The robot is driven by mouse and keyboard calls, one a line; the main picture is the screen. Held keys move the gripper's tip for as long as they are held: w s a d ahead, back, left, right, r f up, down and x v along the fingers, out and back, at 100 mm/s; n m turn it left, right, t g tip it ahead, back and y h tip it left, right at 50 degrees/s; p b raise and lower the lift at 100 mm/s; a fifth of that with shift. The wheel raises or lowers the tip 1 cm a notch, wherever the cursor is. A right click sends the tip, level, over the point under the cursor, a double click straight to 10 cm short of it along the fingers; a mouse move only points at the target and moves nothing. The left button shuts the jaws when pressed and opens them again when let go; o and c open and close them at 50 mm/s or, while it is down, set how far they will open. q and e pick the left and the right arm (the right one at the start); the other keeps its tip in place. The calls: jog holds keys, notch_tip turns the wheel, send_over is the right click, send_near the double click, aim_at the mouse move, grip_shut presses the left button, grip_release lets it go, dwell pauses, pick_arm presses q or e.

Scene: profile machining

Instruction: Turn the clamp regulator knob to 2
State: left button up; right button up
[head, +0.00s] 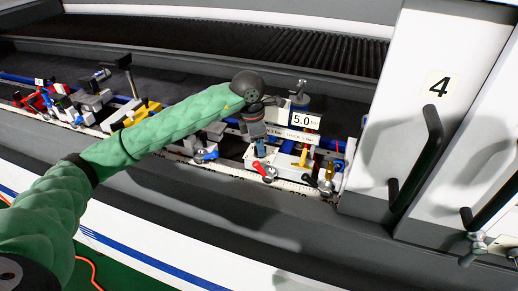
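My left arm reaches in from the left to the clamp station at the right end of the machine bed. My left gripper (262,142) points down in front of the station, just left of a white sign (306,121) reading "5.0". Its fingers are small and dark, and I cannot tell whether they are open or hold anything. A round grey part on a blue base (300,98) stands behind the sign; I cannot tell whether it is the clamp regulator knob. A second label strip (290,135) is too small to read surely and is partly covered. My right gripper is not in view.
More clamp units, one with a yellow block (148,109), line the rail to the left. A white door (440,90) marked 4, with a black handle (418,160), stands on the right.

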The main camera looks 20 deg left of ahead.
pick_arm(q)
grip_shut()
jog(key=shift+f+n+b, duration=0.1)
jog(key=shift+n+b, duration=0.4)
jog(key=shift+n, duration=0.3)
jog(key=shift+n+t+b, duration=0.3)
jog(key=shift+n+b, duration=0.15)
jog(key=shift+n, duration=1.05)
jog(key=shift+d+n+y+b, duration=0.1)
jog(key=shift+n+y+b, duration=0.35)
jog(key=shift+n, duration=0.75)
jog(key=shift+s+n, duration=0.1)
jog(key=shift+n, duration=1)
